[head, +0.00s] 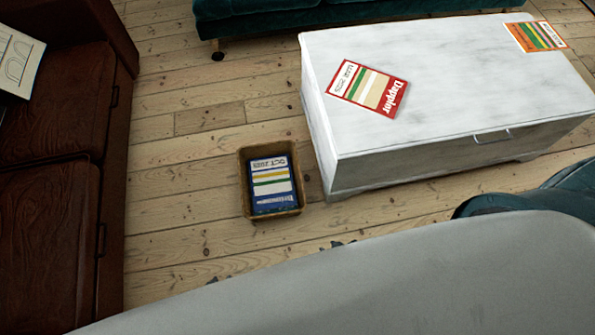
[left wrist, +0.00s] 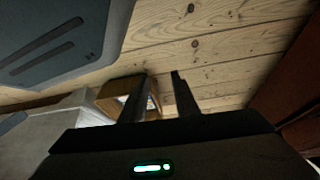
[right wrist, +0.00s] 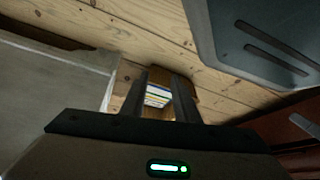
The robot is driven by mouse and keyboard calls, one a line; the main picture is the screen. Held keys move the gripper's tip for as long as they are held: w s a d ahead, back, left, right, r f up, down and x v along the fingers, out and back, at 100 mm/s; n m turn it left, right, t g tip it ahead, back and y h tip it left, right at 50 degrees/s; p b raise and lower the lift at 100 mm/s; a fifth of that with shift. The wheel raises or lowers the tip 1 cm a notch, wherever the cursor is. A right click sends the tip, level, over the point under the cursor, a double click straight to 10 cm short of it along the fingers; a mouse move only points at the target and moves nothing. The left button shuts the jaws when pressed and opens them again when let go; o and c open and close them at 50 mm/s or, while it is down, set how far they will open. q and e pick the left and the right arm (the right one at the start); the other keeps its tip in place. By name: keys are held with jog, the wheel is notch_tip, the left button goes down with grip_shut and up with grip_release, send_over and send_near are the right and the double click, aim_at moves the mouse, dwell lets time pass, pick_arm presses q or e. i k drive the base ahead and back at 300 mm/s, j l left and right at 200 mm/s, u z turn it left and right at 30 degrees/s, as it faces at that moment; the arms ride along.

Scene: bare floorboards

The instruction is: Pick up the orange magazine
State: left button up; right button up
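The orange magazine (head: 537,37) lies flat on top of the white chest (head: 455,90), at its far right corner in the head view. Neither wrist view shows it. My left gripper (left wrist: 162,77) is open and empty in the left wrist view, its two fingers apart. My right gripper (right wrist: 160,75) is also open and empty in the right wrist view. In the head view my own grey body hides nearly all of both grippers; only small dark bits show past its edge. Both are well away from the orange magazine.
A red magazine (head: 368,88) lies on the chest's left part. A wicker basket (head: 245,197) holding a blue magazine (head: 271,185) stands on the floor left of the chest. A brown leather sofa (head: 60,180) is at left, a green sofa (head: 300,14) behind.

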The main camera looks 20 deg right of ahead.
aim_at(538, 36)
jog(key=z, duration=2)
jog(key=i+l+u, duration=0.3)
jog(key=i+l, duration=1.1)
jog(key=l, duration=0.1)
